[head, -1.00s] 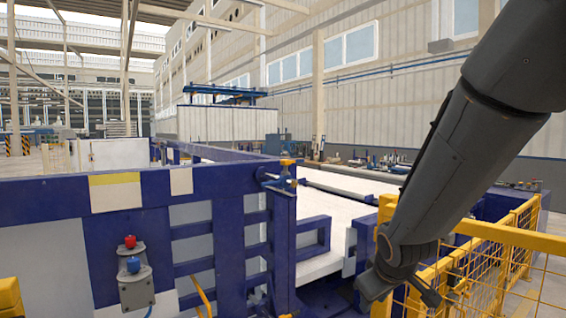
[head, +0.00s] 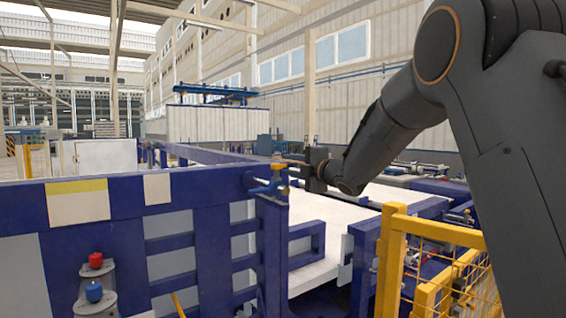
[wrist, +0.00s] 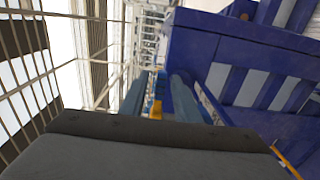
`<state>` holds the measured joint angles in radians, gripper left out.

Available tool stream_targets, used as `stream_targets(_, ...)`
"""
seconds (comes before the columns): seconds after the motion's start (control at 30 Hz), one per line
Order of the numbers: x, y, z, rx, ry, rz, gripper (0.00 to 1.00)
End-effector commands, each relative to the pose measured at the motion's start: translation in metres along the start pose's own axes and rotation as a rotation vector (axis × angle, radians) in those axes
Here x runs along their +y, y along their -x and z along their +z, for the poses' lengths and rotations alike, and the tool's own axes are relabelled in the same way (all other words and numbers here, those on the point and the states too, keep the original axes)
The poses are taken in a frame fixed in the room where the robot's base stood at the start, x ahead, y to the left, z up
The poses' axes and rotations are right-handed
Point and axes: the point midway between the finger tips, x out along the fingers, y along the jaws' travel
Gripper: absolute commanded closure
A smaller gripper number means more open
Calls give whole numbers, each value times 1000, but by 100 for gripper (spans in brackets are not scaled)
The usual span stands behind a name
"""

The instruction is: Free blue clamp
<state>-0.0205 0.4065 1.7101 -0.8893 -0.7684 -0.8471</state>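The blue clamp (head: 262,190) sits at the top of the blue frame's corner post in the head view. Its yellow-orange handle (head: 281,166) is at its upper right. My gripper (head: 294,172) has its fingertips close to the handle, from the right. In the wrist view my two fingers (wrist: 160,98) stand apart, with a yellow-orange part (wrist: 156,110) showing in the gap between them. I cannot tell whether either finger touches it. The dark gripper body covers the bottom of the wrist view.
The blue frame wall (head: 110,225) fills the left and centre of the head view. A red and blue button box (head: 95,285) is at lower left. A yellow mesh fence (head: 430,240) stands right, below my arm. A white slab (head: 335,220) lies behind the post.

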Motion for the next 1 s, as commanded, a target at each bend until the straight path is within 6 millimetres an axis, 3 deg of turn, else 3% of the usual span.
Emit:
stream_targets(0.3,0,-35,-2,2,-1,-1,71)
stream_targets(0.67,-1,-40,-3,2,-2,-1,71)
stream_targets(0.83,-1,-40,-2,2,-2,-1,100)
stream_targets(1.0,-1,-40,-2,2,-2,-1,100)
